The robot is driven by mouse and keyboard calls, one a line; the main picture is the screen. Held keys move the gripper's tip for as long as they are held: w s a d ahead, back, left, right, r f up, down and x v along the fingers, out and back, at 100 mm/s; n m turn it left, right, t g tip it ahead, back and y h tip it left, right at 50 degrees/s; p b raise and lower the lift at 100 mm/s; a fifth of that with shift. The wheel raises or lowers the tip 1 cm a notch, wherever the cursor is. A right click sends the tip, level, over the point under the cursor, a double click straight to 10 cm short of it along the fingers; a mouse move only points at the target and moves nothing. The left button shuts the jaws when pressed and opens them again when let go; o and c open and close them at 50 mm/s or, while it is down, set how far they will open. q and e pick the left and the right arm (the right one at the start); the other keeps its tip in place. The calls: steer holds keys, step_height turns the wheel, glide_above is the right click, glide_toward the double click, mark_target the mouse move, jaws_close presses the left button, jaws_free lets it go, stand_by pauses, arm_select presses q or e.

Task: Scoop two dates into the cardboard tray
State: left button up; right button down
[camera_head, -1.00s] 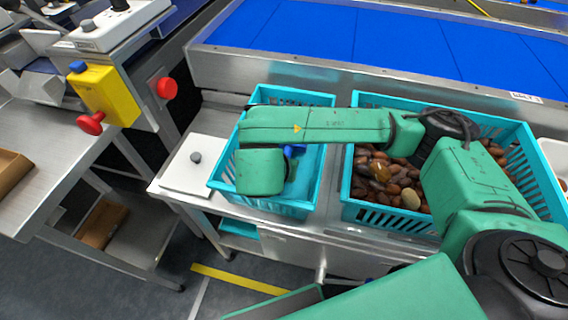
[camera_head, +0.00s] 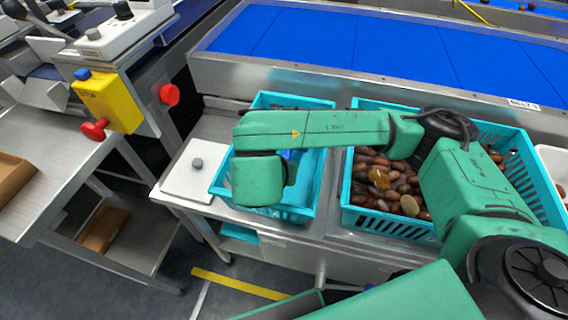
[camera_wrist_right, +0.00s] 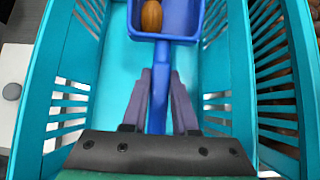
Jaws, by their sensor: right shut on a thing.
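In the right wrist view my right gripper (camera_wrist_right: 159,95) is shut on the handle of a blue scoop (camera_wrist_right: 161,75). The scoop's bowl at the top holds one brown date (camera_wrist_right: 151,15); the bowl's far end is cut off by the frame. The scoop is inside or over the smaller turquoise crate (camera_wrist_right: 65,60). In the head view my right arm hides the gripper, and only a bit of blue shows. Many dates (camera_head: 404,184) lie in the larger turquoise crate (camera_head: 349,190). A brown cardboard tray (camera_head: 14,178) is partly visible at the left edge. My left gripper is out of view.
A white plate (camera_head: 178,185) with a small round thing (camera_head: 197,163) on it lies left of the smaller crate. A yellow box (camera_head: 108,103) with red knobs stands beyond it. A gap separates the left table (camera_head: 60,165) from the crate bench. A blue conveyor (camera_head: 390,50) runs behind.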

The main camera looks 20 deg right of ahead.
steer(key=shift+t, duration=0.3)
steer(key=shift+s+a+r+p, duration=0.1)
steer(key=shift+s+r+p, duration=0.05)
steer(key=shift+r+p, duration=2.85)
steer(key=shift+f, duration=0.15)
steer(key=shift+s+a+r+t+h+p, duration=0.2)
steer(key=shift+r+p, duration=0.35)
steer(key=shift+p, duration=0.55)
steer(key=shift+s+a+r+t+h+p, duration=0.1)
steer(key=shift+s+r+p, duration=0.3)
steer(key=shift+p, duration=0.65)
steer(key=shift+s+a+r+t+h+p, duration=0.1)
steer(key=shift+r+p, duration=0.55)
steer(key=shift+p, duration=0.45)
steer(key=shift+b, duration=0.3)
steer(key=shift+f, duration=0.15)
